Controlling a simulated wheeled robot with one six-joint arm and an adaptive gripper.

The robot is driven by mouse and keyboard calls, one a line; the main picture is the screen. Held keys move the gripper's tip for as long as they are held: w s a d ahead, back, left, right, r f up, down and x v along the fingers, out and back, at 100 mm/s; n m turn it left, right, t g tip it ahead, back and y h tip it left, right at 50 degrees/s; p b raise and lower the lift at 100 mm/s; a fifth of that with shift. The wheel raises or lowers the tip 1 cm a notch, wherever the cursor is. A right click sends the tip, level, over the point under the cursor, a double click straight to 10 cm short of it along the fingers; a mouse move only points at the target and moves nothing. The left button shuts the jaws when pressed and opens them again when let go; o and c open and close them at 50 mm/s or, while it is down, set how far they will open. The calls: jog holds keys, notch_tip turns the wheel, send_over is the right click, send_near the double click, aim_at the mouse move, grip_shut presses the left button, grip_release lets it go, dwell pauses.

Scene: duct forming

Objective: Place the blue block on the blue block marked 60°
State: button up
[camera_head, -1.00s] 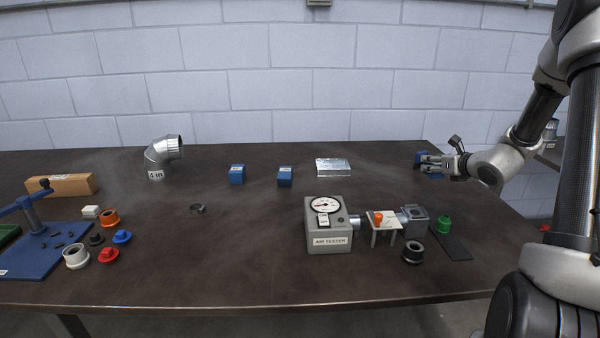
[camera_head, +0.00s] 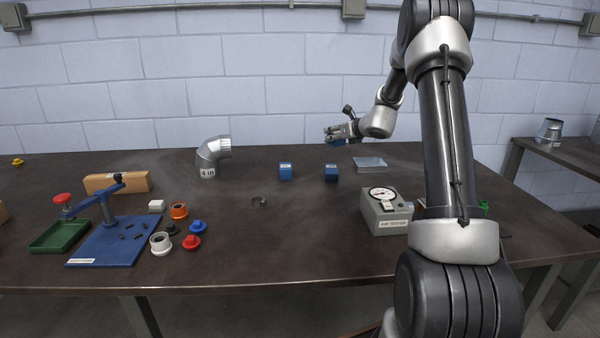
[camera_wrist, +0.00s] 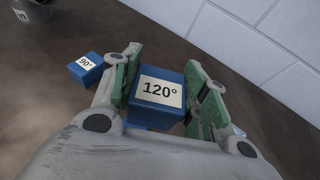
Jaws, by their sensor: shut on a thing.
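My gripper (camera_head: 341,133) is shut on a blue block marked 120° (camera_wrist: 158,92), gripped between its green-lined fingers. The head view shows this held block (camera_head: 336,142) raised near the table's back edge. Two blue blocks stand on the table below, a left one (camera_head: 285,172) and a right one (camera_head: 331,173). Their labels are too small to read in the head view. The wrist view shows a blue block marked 90° (camera_wrist: 86,68) beside and below the gripper. I see no readable 60° mark.
The silver elbow duct (camera_head: 211,155) stands left of the blocks. A foil-like sheet (camera_head: 370,163) lies to their right, with the grey air tester (camera_head: 386,211) in front. A dark ring (camera_head: 259,201) lies nearer. The table's centre front is clear.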

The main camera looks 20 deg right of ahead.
jog(key=shift+w+a, duration=0.25)
jog(key=shift+a, duration=0.15)
send_over(332, 169)
notch_tip(332, 169, down, 6)
jog(key=shift+w+r, duration=0.15)
jog(key=shift+d+f, duration=0.15)
jog(key=shift+f, duration=2)
jog(key=shift+f, duration=0.2)
jog(key=o, duration=1.3)
jog(key=shift+c, duration=0.2)
